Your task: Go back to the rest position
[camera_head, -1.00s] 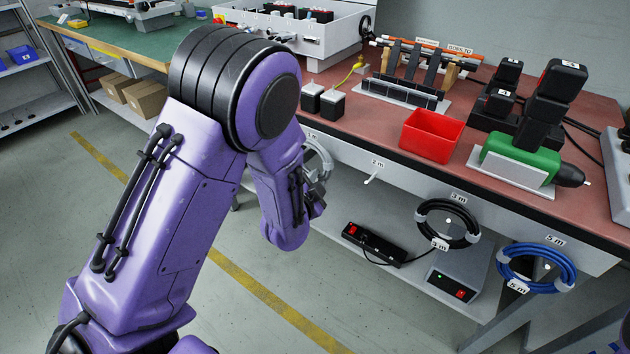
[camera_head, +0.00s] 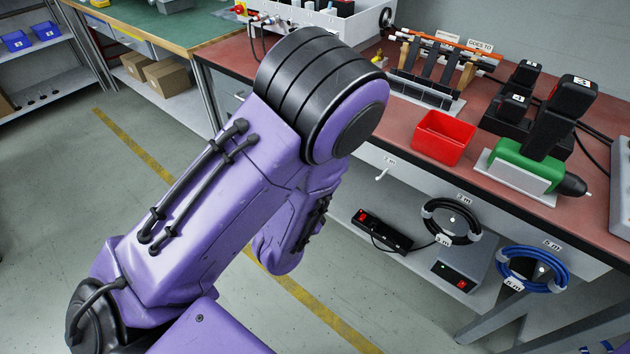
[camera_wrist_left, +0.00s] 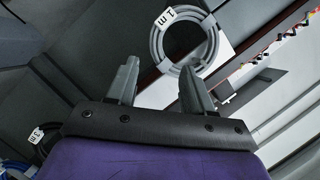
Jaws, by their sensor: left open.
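My left arm (camera_head: 225,185) fills the middle of the head view, its purple and black elbow raised in front of the bench. Its gripper is hidden behind the arm there. In the left wrist view my left gripper (camera_wrist_left: 158,78) shows two grey fingers spread apart with nothing between them. A grey cable coil (camera_wrist_left: 185,43) with a "1 m" tag hangs beyond the fingertips, apart from them as far as I can see. My right gripper is not in view.
A power strip (camera_head: 382,231) lies on the lower shelf. Floor at left is clear.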

